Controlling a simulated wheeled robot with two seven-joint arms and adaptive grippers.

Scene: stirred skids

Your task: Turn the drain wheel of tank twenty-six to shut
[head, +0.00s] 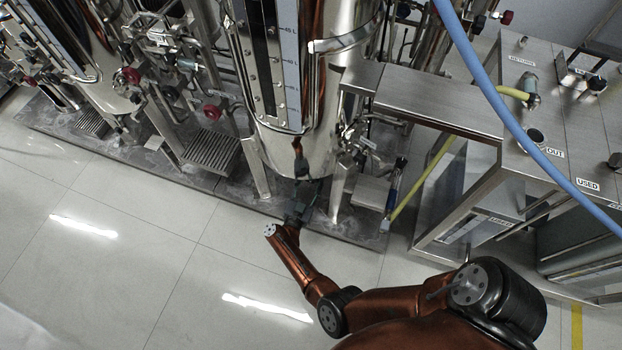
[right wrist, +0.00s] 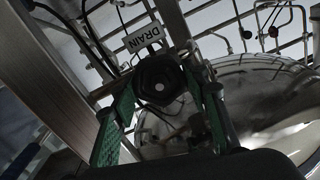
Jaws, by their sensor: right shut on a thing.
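The steel tank (head: 290,140) with a level scale stands at the centre of the head view; I can read no tank number. In the right wrist view, a dark drain wheel (right wrist: 160,80) with a pale hub sits just below a plate marked DRAIN (right wrist: 142,38). My right gripper (right wrist: 168,92) has its green-lined fingers on either side of the wheel and is shut on it. In the head view, my right gripper (head: 303,198) reaches in low beneath the tank, and the wheel is hidden there. My left gripper is not in view.
A steel bench (head: 500,170) with a RETURN port stands at right, with a blue hose (head: 510,115) hanging across. Other tanks and pipework with red knobs (head: 212,109) stand at left. A dark plinth (head: 250,205) runs under the tanks. The tiled floor (head: 130,260) is clear.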

